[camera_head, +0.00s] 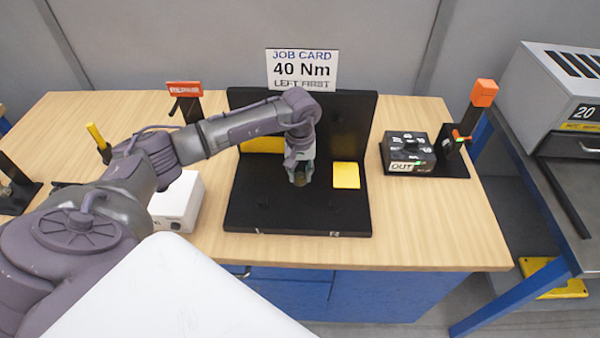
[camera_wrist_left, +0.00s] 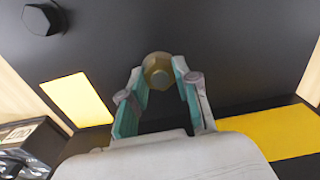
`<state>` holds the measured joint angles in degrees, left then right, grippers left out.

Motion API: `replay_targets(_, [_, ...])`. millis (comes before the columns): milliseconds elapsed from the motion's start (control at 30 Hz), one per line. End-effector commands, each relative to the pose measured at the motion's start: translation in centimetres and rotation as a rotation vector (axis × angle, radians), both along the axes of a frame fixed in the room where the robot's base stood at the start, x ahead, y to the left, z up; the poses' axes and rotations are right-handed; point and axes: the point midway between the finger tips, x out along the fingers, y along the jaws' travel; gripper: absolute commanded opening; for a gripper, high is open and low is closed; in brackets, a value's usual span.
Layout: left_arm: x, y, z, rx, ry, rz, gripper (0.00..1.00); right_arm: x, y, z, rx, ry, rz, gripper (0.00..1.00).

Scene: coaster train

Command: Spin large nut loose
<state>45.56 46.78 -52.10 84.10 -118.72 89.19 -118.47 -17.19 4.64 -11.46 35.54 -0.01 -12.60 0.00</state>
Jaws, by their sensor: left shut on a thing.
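The large nut (camera_wrist_left: 157,70) is a brass-coloured hex piece between the fingertips of my left gripper (camera_wrist_left: 158,78) in the left wrist view. In the head view my left gripper (camera_head: 300,176) points down over the black fixture (camera_head: 255,212), with the nut mostly hidden at its tips. The fingers are shut on the nut. A black hex bolt head (camera_wrist_left: 42,19) stands on the dark plate at the upper left of the wrist view. My right gripper is in neither view.
A yellow pad (camera_head: 346,175) lies right of my gripper. A job card (camera_head: 302,69) reads "40 Nm LEFT FIRST" behind the fixture. A white box (camera_head: 178,203) stands to the left, a black "OUT" box (camera_head: 407,151) to the right. Bare wood (camera_head: 440,222) lies at the front right.

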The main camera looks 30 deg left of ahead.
Motion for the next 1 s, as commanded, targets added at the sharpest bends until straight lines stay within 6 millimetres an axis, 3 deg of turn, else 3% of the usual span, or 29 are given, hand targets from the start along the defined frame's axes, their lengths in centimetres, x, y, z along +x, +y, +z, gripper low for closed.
replay_targets(267, [0.1,0.1,-0.3,0.001,-0.003,0.174,0.00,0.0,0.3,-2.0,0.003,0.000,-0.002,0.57])
replay_targets(1000, [0.1,0.1,-0.2,0.000,-0.003,0.874,0.00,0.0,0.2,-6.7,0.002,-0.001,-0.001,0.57])
